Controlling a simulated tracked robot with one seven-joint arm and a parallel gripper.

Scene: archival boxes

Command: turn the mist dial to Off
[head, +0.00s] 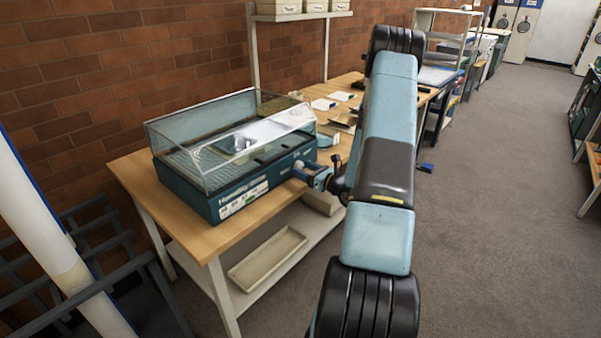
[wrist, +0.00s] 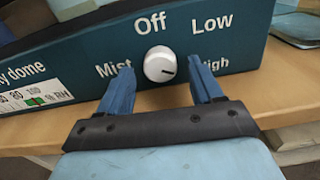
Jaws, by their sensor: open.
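The mist dial (wrist: 159,65) is a round white knob on the dark teal front panel of the humidity dome unit (head: 240,201). Its dark mark points right and slightly down, toward the word High. Off is printed above the dial, Low at upper right, and Mist at left. My gripper (wrist: 161,66) is open, with one blue finger on each side of the dial and visible gaps to it in the wrist view.
The unit with its clear cover (head: 225,140) stands on a wooden bench (head: 205,240). A shallow tray (head: 268,258) lies on the shelf below. Papers (head: 323,104) lie farther back on the bench. A grey rack (head: 90,255) stands at left. Carpeted floor is open at right.

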